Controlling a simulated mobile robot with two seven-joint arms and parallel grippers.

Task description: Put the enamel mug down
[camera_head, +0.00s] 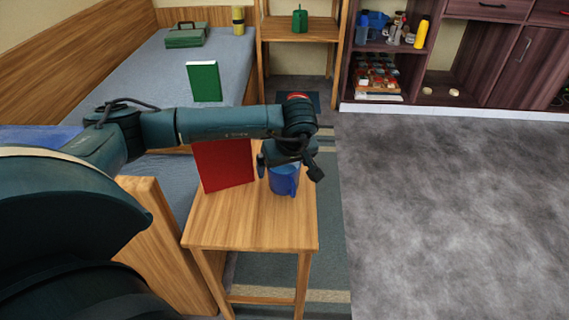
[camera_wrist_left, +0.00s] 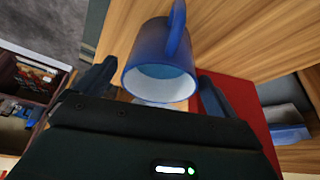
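The blue enamel mug (camera_head: 283,181) stands upright on the small wooden table (camera_head: 250,228), with its handle facing the front. My left gripper (camera_head: 289,169) is just above the mug, its two fingers spread to either side. In the left wrist view the mug (camera_wrist_left: 160,62) shows its pale open mouth between the spread fingertips (camera_wrist_left: 158,80), with a narrow gap on each side. My left gripper is open and not closed on the mug. My right gripper is out of view.
A red book (camera_head: 223,166) stands upright on the table, left of the mug and close to my gripper. A bed (camera_head: 140,80) with a green book (camera_head: 203,82) lies behind to the left. A dark shelf unit (camera_head: 352,60) stands at the back. The grey floor (camera_head: 450,210) at right is clear.

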